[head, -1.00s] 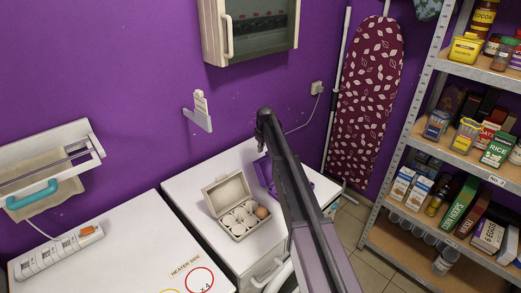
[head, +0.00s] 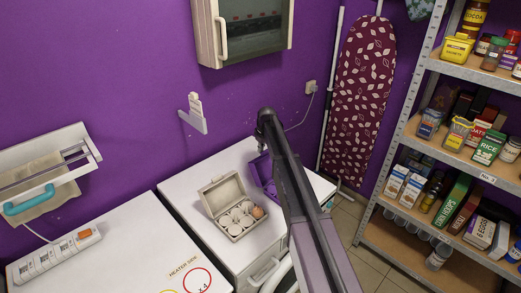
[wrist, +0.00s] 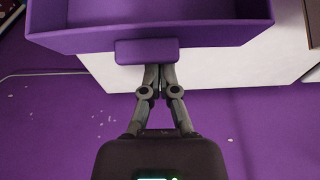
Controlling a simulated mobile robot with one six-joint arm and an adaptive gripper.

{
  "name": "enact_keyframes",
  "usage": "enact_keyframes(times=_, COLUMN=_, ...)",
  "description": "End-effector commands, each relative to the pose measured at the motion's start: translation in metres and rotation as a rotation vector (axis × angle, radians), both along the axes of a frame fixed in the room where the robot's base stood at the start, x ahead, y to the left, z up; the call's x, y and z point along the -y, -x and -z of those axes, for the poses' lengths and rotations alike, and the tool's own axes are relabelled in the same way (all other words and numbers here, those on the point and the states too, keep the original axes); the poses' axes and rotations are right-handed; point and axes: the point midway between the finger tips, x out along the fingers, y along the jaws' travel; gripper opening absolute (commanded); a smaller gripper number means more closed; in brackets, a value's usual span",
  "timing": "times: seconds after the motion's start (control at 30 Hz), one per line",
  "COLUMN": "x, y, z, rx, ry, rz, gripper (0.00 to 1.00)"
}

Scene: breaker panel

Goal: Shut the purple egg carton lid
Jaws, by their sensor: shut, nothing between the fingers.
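The purple egg carton (head: 262,174) stands on the white chest, mostly hidden behind my arm in the head view. In the wrist view a raised purple lid (wrist: 220,38) fills the top, its hollow side partly showing, with a tab (wrist: 147,51) on its near edge. My gripper (wrist: 153,70) is shut and empty. Its fingertips are right at the tab, partly hidden by it; I cannot tell whether they touch. In the head view the gripper is hidden by my arm.
An open cream carton (head: 222,190) with eggs stands left of the purple one on the white chest (head: 185,180). The purple wall (head: 130,90) is close behind, with a bracket (head: 192,113). A stocked shelf (head: 400,150) and ironing board (head: 358,95) are at right.

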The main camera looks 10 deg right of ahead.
Motion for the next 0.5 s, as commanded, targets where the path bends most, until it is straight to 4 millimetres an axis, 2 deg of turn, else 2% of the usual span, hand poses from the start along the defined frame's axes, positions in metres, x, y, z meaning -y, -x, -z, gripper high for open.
enact_keyframes(times=0.5, x=0.0062, y=0.009, z=-0.0066, rx=0.057, ry=-0.043, rz=0.0, gripper=0.0)
